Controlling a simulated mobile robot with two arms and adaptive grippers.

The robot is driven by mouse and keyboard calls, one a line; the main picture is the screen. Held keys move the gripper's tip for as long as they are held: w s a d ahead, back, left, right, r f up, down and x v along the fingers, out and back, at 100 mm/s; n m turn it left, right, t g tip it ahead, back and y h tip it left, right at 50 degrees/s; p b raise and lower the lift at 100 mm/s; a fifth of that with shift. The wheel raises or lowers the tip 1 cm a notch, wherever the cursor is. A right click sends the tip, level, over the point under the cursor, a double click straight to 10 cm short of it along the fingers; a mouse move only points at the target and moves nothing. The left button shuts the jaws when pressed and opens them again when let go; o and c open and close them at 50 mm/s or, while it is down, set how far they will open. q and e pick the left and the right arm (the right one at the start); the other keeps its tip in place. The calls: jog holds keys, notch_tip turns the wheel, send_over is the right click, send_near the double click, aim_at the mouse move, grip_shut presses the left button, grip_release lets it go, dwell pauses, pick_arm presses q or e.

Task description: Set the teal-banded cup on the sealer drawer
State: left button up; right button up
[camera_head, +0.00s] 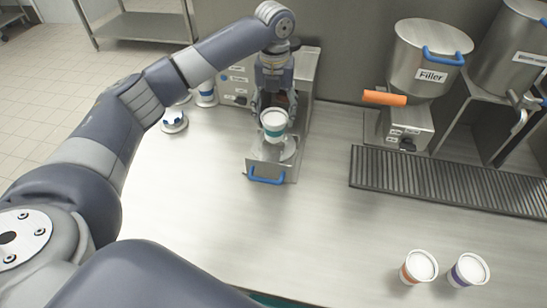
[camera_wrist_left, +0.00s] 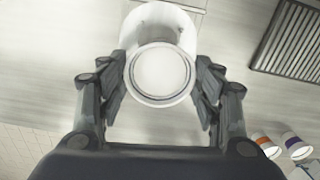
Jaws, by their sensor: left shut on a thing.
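The white teal-banded cup (camera_head: 273,124) is upright between the fingers of my left gripper (camera_head: 274,108), which is shut on it. Its pale round top (camera_wrist_left: 161,74) fills the middle of the left wrist view, with a finger of the left gripper (camera_wrist_left: 161,88) on each side. The sealer drawer (camera_head: 256,159) is pulled out below the cup, with a blue handle at its front. The cup covers part of the drawer's round seat (camera_head: 289,149). I cannot tell whether the cup's base touches it. My right gripper is not in view.
The sealer (camera_head: 304,75) stands behind the drawer. Left of it are a blue-marked cup (camera_head: 206,94) and a small white-and-blue item (camera_head: 173,121). An orange-banded cup (camera_head: 419,267) and a purple-banded cup (camera_head: 468,270) stand front right. The filler (camera_head: 428,60) and drip grate (camera_head: 450,180) are right.

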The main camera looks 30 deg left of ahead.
aim_at(273, 140)
pick_arm(q)
jog(key=shift+w+a+f+m, duration=0.15)
jog(key=shift+a+m, duration=0.1)
jog(key=shift+m, duration=0.35)
notch_tip(273, 140, down, 9)
jog(key=p, duration=0.3)
jog(key=shift+f, duration=0.45)
jog(key=shift+f, duration=0.1)
jog(key=shift+f, duration=0.2)
jog(key=shift+s+d+f, duration=0.1)
jog(key=shift+s+f, duration=0.2)
jog(key=shift+s, duration=0.05)
jog(key=o, duration=1.1)
jog(key=shift+o, duration=0.7)
jog(key=shift+w+f, duration=0.2)
jog(key=shift+f, duration=0.05)
